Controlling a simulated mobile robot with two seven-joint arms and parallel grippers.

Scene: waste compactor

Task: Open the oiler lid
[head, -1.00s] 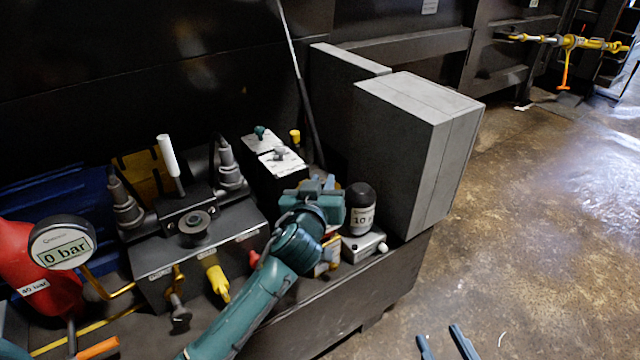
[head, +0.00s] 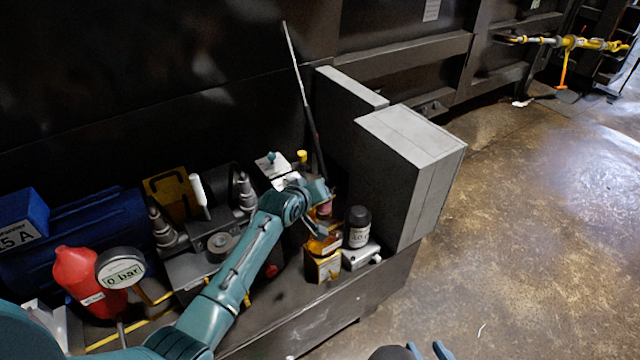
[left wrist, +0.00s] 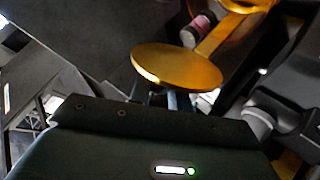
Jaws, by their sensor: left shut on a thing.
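The oiler (head: 322,268) is a small gold-yellow box near the front right edge of the dark bench, left of a black bottle. My left arm reaches across the bench, and its gripper (head: 318,228) is just above the oiler, partly hidden by the wrist. In the left wrist view, a round gold lid (left wrist: 178,66) lies right at the fingertips of my left gripper (left wrist: 155,98), which is shut on it. A gold bar joins the disc to a gold ring at upper right. My right gripper (head: 428,350) shows at the bottom edge, with its fingers apart.
The black bottle (head: 357,228) stands by a grey block (head: 360,256). A large grey cabinet (head: 410,180) rises to the right. A red container (head: 88,280) and a pressure gauge (head: 121,268) stand left. A thin rod (head: 300,85) leans behind.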

